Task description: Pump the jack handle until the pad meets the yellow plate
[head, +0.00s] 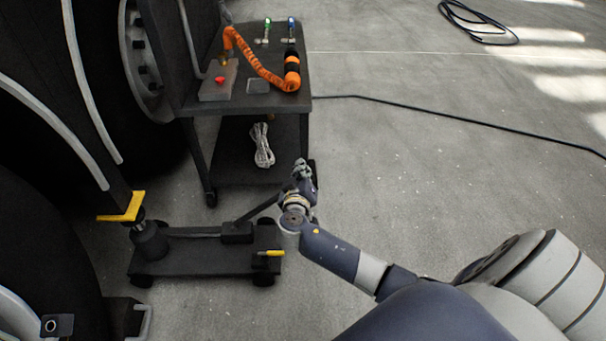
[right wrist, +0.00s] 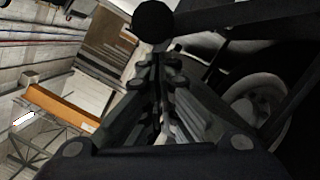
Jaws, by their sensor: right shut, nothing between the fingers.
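The black floor jack (head: 190,262) stands on the floor at the lower left in the head view. Its pad (head: 138,225) sits right under the yellow plate (head: 125,208); I cannot tell whether they touch. The dark jack handle (head: 262,209) slopes up to the right from the jack, and its upper end is hidden near my right wrist. My right gripper (head: 302,168) is shut and empty by that end. In the right wrist view its fingers (right wrist: 156,75) are together, with a round black end (right wrist: 153,20) just beyond the tips. My left gripper is out of view.
Large dark wheels fill the left. A black cable (head: 430,110) crosses the floor. The floor on the right is mostly clear.

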